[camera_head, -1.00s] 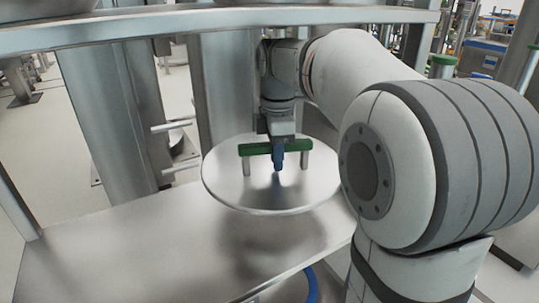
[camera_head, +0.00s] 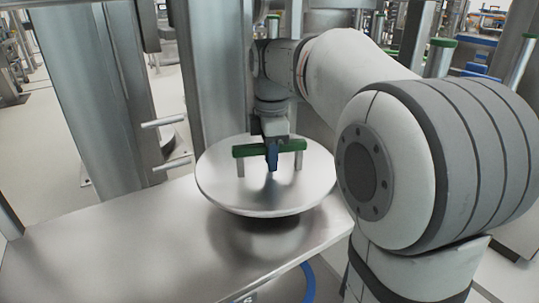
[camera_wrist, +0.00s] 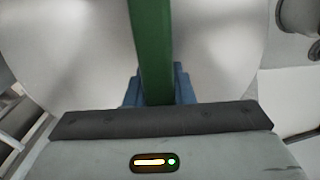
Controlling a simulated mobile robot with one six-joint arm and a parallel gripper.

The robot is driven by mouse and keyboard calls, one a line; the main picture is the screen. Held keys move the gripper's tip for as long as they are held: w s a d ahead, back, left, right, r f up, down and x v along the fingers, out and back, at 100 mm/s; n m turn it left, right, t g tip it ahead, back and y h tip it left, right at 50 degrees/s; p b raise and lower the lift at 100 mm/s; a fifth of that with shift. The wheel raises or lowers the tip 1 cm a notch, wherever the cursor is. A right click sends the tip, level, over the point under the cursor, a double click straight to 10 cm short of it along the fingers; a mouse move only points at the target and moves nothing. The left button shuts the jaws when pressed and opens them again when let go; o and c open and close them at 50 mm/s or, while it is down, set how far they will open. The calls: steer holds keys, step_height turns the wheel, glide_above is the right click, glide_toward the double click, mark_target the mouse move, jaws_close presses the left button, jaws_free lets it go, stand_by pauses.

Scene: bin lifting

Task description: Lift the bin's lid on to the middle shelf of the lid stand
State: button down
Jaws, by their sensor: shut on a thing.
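The bin's lid (camera_head: 222,190) is a round, shiny metal disc with a green bar handle (camera_head: 292,146) on two metal posts. My gripper (camera_head: 272,160) is shut on the middle of the green handle, with its blue fingers on either side of the bar. The wrist view shows the blue fingers (camera_wrist: 160,90) around the green handle (camera_wrist: 152,45), with the pale lid (camera_wrist: 85,50) beyond. The lid hangs roughly level just above a flat metal shelf (camera_head: 110,250), with a dark shadow under it. I cannot tell if its far edge touches anything.
Two short metal pegs (camera_head: 165,122) stick out from an upright post left of the lid. A wide metal column (camera_head: 215,75) stands behind the lid. A blue ring-shaped edge (camera_head: 308,285) shows below the shelf's front edge. The shelf's left part is clear.

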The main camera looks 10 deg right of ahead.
steer(key=shift+f+b, duration=1.95)
steer(key=shift+b, duration=0.05)
steer(key=shift+r+p, duration=0.25)
steer(key=shift+p, duration=0.2)
steer(key=shift+f, duration=0.25)
